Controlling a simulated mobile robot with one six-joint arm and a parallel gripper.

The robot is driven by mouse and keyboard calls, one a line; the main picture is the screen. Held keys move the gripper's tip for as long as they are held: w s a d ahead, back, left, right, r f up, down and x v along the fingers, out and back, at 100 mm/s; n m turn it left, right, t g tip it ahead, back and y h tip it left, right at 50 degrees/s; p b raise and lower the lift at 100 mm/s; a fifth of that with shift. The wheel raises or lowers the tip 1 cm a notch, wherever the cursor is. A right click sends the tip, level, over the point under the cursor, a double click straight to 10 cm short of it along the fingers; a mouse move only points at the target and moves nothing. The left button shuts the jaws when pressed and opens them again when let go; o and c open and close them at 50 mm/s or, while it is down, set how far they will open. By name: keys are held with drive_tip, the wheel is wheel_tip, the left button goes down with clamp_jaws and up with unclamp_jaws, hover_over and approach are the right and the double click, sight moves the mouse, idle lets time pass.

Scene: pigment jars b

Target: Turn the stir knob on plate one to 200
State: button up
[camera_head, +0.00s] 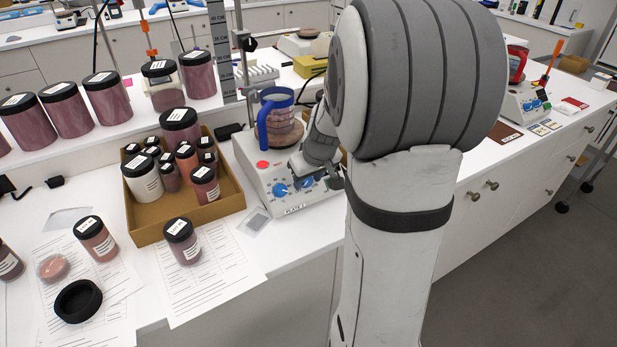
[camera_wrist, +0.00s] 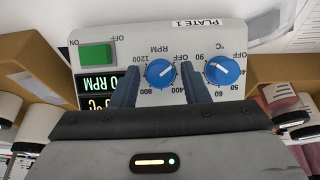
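Plate one (camera_head: 262,180) is a pale hot plate on the bench, labelled PLATE 1. The wrist view shows its panel (camera_wrist: 108,55) upside down. The blue RPM stir knob (camera_wrist: 160,73) has a scale with OFF, 400, 800 and 1200; its exact pointer angle is hard to read. The display (camera_wrist: 102,84) reads 0 RPM. My gripper (camera_wrist: 158,72) is open, with one finger on each side of the stir knob and a visible gap at both sides. The blue °C knob (camera_wrist: 222,70) sits just outside one finger. My gripper also shows in the head view (camera_head: 312,172), partly hiding the panel.
A blue-handled jug (camera_head: 279,112) stands on top of the plate. A cardboard tray of jars (camera_head: 186,221) is close at its left. A green switch (camera_wrist: 96,56) is on the panel. Loose jars (camera_head: 184,243) and papers lie at the front left.

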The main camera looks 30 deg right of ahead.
drive_tip(key=c, duration=0.8)
drive_tip(key=shift+f+b, duration=0.1)
drive_tip(key=shift+b, duration=0.25)
drive_tip(key=m+b, duration=0.1)
drive_tip(key=m+y+b, duration=0.1)
drive_tip(key=shift+d+f+m, duration=0.1)
drive_tip(key=shift+d+m, duration=0.05)
drive_tip(key=shift+m, duration=0.15)
drive_tip(key=m+y+b, duration=0.2)
drive_tip(key=m+b, duration=0.1)
drive_tip(key=m, duration=0.1)
drive_tip(key=shift+t, duration=0.3)
drive_tip(key=shift+b, duration=0.3)
drive_tip(key=o, duration=1)
